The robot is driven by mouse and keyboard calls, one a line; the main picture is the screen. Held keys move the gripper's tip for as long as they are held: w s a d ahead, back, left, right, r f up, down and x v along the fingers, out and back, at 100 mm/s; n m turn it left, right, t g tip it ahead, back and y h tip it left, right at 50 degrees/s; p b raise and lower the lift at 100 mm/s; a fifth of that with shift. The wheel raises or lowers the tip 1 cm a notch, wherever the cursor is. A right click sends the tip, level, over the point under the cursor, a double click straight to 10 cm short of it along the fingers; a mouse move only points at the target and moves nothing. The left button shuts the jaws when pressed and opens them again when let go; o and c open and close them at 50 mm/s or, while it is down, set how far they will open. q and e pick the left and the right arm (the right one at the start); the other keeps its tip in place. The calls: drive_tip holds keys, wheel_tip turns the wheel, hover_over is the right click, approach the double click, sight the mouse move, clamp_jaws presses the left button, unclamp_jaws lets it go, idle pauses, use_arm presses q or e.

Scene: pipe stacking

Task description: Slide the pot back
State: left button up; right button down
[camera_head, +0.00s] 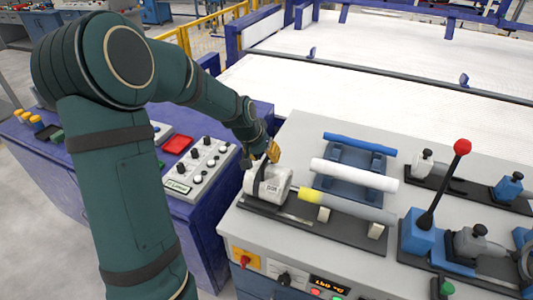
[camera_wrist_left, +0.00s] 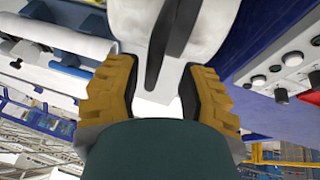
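The white pot-like block (camera_head: 268,186) with a dark curved handle sits at the left end of a dark rail plate on the grey bench. My left gripper (camera_head: 262,152), with yellow fingers, is at the back upper side of it. In the left wrist view, my left gripper (camera_wrist_left: 160,92) has its fingers wide apart, one on each side of the gap. The white block (camera_wrist_left: 212,28) and its dark handle show just beyond the fingertips. I cannot tell whether the fingers touch it. My right gripper is not in view.
A grey pipe with a yellow end (camera_head: 345,205) lies right of the block. A white pipe (camera_head: 353,174) and a blue pipe (camera_head: 360,143) lie on a blue rack behind. A red-knobbed lever (camera_head: 461,147) stands at right. A blue control desk (camera_head: 200,222) is at left.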

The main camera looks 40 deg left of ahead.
use_arm(q)
drive_tip(key=shift+w+r, duration=0.1)
drive_tip(key=shift+r, duration=0.2)
drive_tip(key=shift+r, duration=0.25)
drive_tip(key=d+v, duration=0.1)
drive_tip(key=v, duration=1)
drive_tip(key=shift+s+a, duration=0.35)
drive_tip(key=shift+a, duration=0.15)
